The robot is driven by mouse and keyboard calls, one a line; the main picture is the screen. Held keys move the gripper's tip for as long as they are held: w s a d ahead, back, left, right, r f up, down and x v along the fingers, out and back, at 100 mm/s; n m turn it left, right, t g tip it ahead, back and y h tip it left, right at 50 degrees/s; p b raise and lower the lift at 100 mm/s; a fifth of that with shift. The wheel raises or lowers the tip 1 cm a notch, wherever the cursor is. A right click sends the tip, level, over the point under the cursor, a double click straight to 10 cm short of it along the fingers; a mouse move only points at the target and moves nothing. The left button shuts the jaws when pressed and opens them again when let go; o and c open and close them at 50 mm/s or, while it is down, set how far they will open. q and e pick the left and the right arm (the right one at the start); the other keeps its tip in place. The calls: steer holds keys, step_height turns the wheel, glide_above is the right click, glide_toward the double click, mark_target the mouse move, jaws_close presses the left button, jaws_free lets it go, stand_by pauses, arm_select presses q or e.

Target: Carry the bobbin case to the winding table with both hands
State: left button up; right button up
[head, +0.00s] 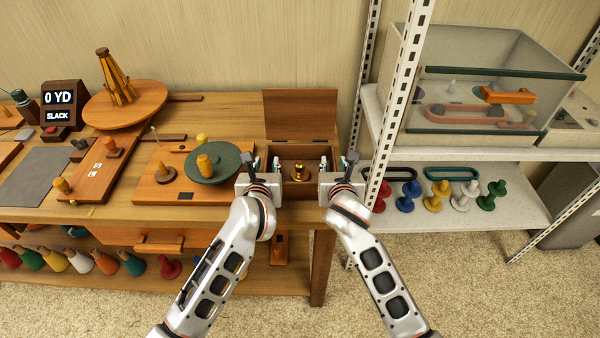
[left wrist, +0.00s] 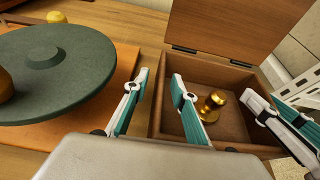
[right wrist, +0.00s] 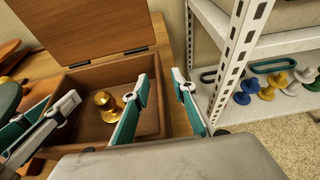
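The bobbin case looks to be the wooden box (head: 299,150) with its lid raised, at the right end of the wooden table. A brass bobbin (head: 299,173) stands inside; it also shows in the left wrist view (left wrist: 211,104) and right wrist view (right wrist: 106,101). My left gripper (head: 264,164) is at the box's left wall, its fingers apart on either side of that wall (left wrist: 160,112). My right gripper (head: 335,164) is at the right wall in the same way (right wrist: 161,98), fingers apart. Whether any finger touches the wood cannot be told.
The table (head: 225,118) also bears a green disc (head: 222,166) left of the box, a cone on a round wooden plate (head: 122,108) and a display reading "0 YD SLACK" (head: 62,105). A white metal shelf (head: 455,215) with coloured spools stands close on the right.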

arm_select(q)
steer(key=shift+c, duration=0.4)
arm_select(e)
steer(key=shift+c, duration=0.4)
arm_select(q)
jaws_close()
arm_select(e)
jaws_close()
arm_select(q)
steer(key=shift+r, duration=0.25)
arm_select(e)
steer(key=shift+r, duration=0.2)
